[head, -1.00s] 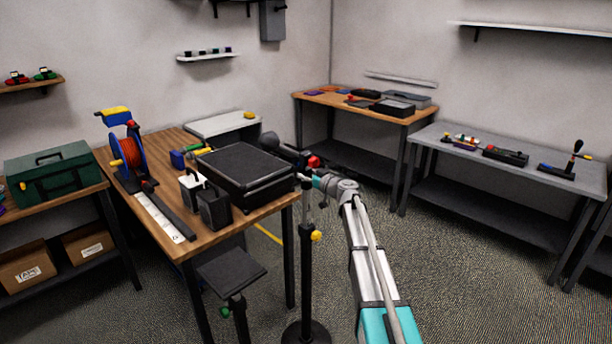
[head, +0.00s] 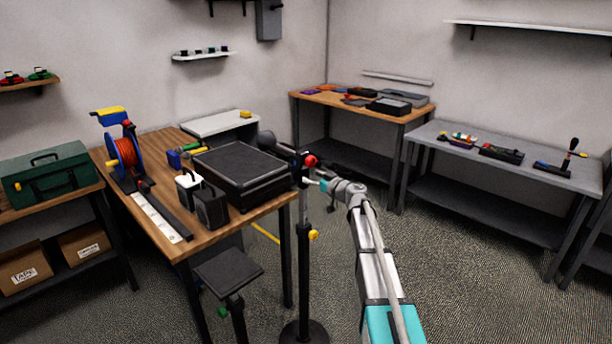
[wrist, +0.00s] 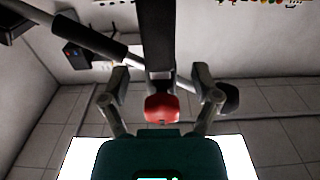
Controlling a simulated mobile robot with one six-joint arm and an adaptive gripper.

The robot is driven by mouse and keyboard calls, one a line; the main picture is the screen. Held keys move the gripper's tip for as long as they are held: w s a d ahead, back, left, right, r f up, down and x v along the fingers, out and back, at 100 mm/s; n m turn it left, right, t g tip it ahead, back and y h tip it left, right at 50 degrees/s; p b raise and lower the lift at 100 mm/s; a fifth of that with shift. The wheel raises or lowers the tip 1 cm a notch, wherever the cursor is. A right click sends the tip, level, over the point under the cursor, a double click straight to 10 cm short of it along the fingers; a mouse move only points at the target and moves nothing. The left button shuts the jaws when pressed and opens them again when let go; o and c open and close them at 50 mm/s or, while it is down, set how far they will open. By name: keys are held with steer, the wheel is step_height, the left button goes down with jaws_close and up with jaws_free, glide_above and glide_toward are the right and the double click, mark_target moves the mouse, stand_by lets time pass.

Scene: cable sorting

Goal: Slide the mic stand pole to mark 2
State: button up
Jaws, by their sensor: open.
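The mic stand pole (head: 304,265) stands upright on a round black base (head: 303,333) in front of the wooden bench. It has a yellow knob (head: 313,235) partway up and a red knob (head: 310,161) near the top, by the tilted boom with its microphone (head: 267,140). My gripper (head: 309,181) is beside the upper pole, just below the red knob. In the wrist view, its open fingers (wrist: 160,80) lie either side of the red knob (wrist: 162,108), with the dark pole (wrist: 158,35) and the boom (wrist: 92,38) beyond. I cannot read any marks on the pole.
The wooden bench (head: 185,245) at left holds a black case (head: 240,170), a cable reel (head: 123,153) and small boxes. A low black stool (head: 228,270) stands left of the pole. The grey table (head: 540,180) is at right. Carpet floor is open between.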

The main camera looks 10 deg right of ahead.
steer(key=v, duration=0.7)
steer(key=shift+s, duration=0.15)
steer(key=shift+d, duration=0.1)
steer(key=s+a+f+g+h+p, duration=0.1)
steer(key=s+a+f+g, duration=0.2)
steer(key=s+a, duration=0.15)
steer(key=s+a+f+m+g+p, duration=0.1)
steer(key=s+a+f+g+p, duration=0.15)
steer(key=s, duration=0.35)
steer(key=s+a+f+g+h, duration=0.1)
steer(key=s+a+f+g, duration=0.1)
steer(key=s+a+g, duration=0.3)
steer(key=s+d+f+m+g+h+p, duration=0.2)
steer(key=s+m+h, duration=0.1)
steer(key=s, duration=0.7)
steer(key=s+d+f+m+g+h+p, duration=0.1)
steer(key=s+d+m+g+h, duration=0.1)
steer(key=s+h, duration=0.3)
steer(key=s+d+m, duration=0.1)
steer(key=s, duration=0.3)
steer(key=shift+s+f+h+p, duration=0.3)
steer(key=shift+s+f+p, duration=0.05)
steer(key=shift+f+p, duration=0.05)
stand_by(1.4)
